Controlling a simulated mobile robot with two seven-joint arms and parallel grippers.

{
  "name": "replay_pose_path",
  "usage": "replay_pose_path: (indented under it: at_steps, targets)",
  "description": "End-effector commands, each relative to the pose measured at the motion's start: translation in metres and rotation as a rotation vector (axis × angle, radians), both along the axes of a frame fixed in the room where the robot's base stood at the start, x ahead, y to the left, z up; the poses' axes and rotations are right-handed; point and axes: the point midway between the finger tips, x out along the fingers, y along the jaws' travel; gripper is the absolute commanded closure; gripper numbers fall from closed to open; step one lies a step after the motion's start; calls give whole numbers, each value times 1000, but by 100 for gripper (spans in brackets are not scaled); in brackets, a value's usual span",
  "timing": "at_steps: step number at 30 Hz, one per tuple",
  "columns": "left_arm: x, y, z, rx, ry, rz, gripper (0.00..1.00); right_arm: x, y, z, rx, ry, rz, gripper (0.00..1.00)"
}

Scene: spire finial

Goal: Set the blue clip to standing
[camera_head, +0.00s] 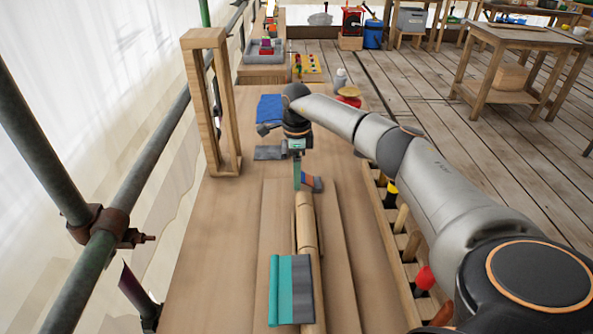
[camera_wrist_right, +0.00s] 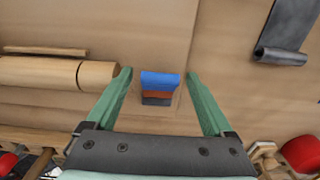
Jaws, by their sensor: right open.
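The blue clip (camera_head: 314,184) is a small block with blue, orange-brown and dark bands, at the far end of the wooden rod in the head view. In the right wrist view the clip (camera_wrist_right: 159,87) rests on the wooden surface, its blue band at the top; whether it lies or stands I cannot tell. My right gripper (camera_head: 299,184) is over it, partly covering it in the head view. In the wrist view its green fingers (camera_wrist_right: 158,76) are spread wide on either side of the clip, with gaps on both sides. My left gripper is not in view.
The wooden rod (camera_head: 306,225) lies along the bench, with a teal and grey folded piece (camera_head: 290,290) near its front end. A wooden frame (camera_head: 192,110) stands at left. A grey sheet (camera_head: 269,153) and blue cloth (camera_head: 269,108) lie behind. A slotted rack (camera_head: 398,225) borders the right.

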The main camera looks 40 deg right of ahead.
Motion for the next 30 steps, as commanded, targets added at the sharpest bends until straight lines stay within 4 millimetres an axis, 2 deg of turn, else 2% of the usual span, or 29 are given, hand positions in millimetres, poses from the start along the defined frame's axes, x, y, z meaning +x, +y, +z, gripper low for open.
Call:
replay_pose_path:
  at_steps: [2, 24, 30]
  targets:
    - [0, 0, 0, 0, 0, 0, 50, 0, 0, 0, 0, 0, 0, 16]
    - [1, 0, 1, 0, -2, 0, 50, 0, 0, 1, 1, 1, 0, 99]
    - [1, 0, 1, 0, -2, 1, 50, -1, 0, 1, 10, -7, 0, 100]
